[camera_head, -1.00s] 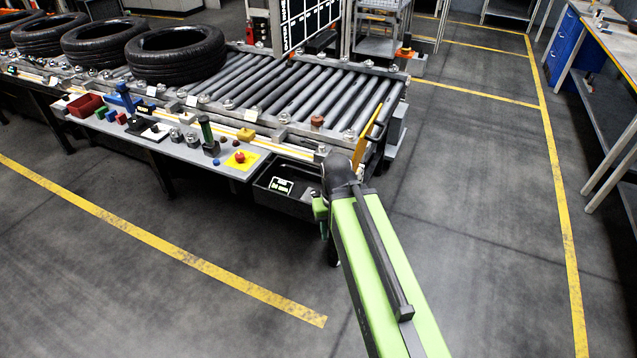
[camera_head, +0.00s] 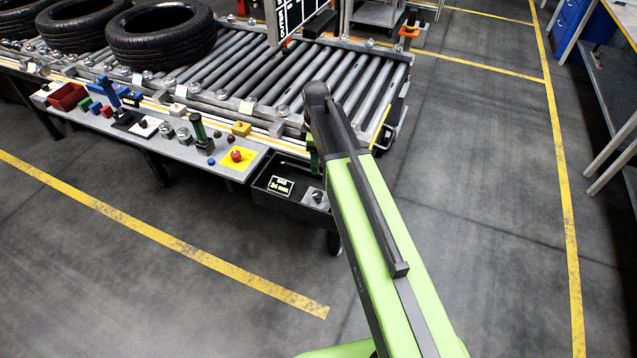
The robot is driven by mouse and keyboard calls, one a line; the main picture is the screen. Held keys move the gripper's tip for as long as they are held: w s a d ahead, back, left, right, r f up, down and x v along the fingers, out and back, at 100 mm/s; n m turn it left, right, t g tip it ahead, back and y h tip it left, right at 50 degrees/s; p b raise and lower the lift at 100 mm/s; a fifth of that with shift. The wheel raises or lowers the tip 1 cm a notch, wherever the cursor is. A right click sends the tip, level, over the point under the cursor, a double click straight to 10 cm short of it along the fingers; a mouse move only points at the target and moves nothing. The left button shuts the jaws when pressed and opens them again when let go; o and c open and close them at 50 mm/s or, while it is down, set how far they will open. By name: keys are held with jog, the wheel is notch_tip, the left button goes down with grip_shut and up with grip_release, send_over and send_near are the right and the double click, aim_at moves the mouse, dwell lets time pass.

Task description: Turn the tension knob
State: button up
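A small dark knob (camera_head: 317,195) sits on a light grey plate at the right end of a black tray-like box (camera_head: 262,197) at the conveyor's front corner. I cannot tell for sure that it is the tension knob. A small display (camera_head: 281,186) with white text is left of it in the same box. My green and black arm reaches up from the bottom, and its dark joint stands above and behind the box. A short green part of my arm shows just above the knob. My gripper's fingers are not visible; the arm hides what is behind it.
A grey control shelf (camera_head: 180,152) left of the box carries a red button on a yellow plate (camera_head: 237,156), levers, small knobs and coloured blocks. Tyres (camera_head: 160,36) lie on the roller conveyor (camera_head: 255,75) behind. Open floor lies in front and to the right.

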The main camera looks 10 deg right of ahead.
aim_at(317, 194)
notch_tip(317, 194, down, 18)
jog(key=b, duration=1.7)
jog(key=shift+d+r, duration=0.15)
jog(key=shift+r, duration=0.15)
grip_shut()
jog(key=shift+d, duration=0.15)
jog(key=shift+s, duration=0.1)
